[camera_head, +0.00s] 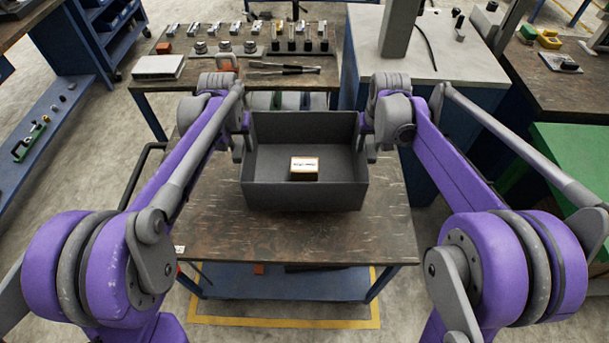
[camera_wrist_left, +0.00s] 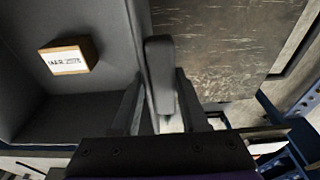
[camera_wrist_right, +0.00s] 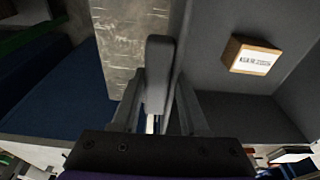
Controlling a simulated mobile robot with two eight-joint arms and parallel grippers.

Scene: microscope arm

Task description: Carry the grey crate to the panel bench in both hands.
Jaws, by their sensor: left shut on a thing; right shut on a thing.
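The grey crate (camera_head: 305,195) is over the dark-topped cart table (camera_head: 220,225) in the middle of the head view. A small labelled box (camera_head: 304,168) lies inside it; the box also shows in the left wrist view (camera_wrist_left: 68,56) and in the right wrist view (camera_wrist_right: 251,56). My left gripper (camera_head: 240,145) is shut on the crate's left wall. My right gripper (camera_head: 370,145) is shut on its right wall. Both wrist views show the crate wall between the fingers. I cannot tell whether the crate touches the table.
A bench (camera_head: 225,80) with several small parts and tools stands behind the cart. A pale-topped blue cabinet (camera_head: 455,65) is at the back right. A green surface (camera_head: 575,150) is at right. A blue shelf (camera_head: 55,120) is at left, with open floor between.

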